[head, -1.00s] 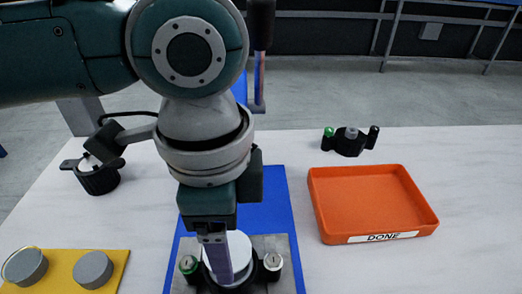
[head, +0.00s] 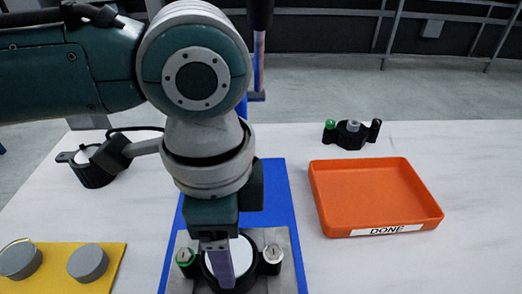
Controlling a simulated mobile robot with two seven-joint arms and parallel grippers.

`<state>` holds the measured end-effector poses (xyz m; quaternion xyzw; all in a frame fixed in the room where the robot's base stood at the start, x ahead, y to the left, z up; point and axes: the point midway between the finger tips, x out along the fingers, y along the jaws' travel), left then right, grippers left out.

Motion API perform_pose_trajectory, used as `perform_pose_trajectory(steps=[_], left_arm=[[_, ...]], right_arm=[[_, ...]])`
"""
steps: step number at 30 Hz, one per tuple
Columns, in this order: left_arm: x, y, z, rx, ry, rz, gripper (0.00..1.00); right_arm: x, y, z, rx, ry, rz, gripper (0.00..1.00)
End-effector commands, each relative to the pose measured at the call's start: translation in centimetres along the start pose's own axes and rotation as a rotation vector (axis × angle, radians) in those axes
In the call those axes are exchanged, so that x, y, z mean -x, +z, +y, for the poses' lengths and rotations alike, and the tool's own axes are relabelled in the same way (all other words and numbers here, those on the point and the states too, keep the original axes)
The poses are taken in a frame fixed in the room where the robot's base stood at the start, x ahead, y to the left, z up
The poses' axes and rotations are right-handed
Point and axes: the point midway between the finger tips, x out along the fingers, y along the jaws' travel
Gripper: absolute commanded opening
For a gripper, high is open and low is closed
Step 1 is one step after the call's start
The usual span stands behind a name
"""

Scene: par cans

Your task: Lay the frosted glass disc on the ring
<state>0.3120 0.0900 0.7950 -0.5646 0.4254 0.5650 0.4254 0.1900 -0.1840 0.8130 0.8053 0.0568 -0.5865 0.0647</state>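The frosted glass disc (head: 243,252), white and round, lies over the black ring (head: 254,282) on a grey plate (head: 292,274), with a capped post on each side. My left gripper (head: 219,272) points straight down at it, with one finger visible across the disc's left part. It looks shut on the disc; the other finger is hidden. The disc looks level and at about ring height; I cannot tell whether it touches all round. My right gripper is not in view.
The plate sits on a blue mat (head: 274,200). An orange tray marked DONE (head: 365,190) is at right, with a black fixture (head: 351,136) behind it. A yellow board (head: 60,278) with two grey pucks is at front left. A black cup-like part (head: 92,172) stands behind.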

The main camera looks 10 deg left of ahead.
Motion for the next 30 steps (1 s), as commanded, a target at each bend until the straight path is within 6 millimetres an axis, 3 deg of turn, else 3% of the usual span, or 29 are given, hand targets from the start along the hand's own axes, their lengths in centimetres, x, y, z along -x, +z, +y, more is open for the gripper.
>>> perform_pose_trajectory(steps=[29, 30], left_arm=[[-0.17, 0.00, -0.01, 0.000, -0.001, 0.000, 0.43], [-0.18, 0.01, -0.01, 0.000, 0.000, 0.000, 0.71]], right_arm=[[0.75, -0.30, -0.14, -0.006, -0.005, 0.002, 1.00], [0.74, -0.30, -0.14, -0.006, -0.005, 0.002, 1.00]])
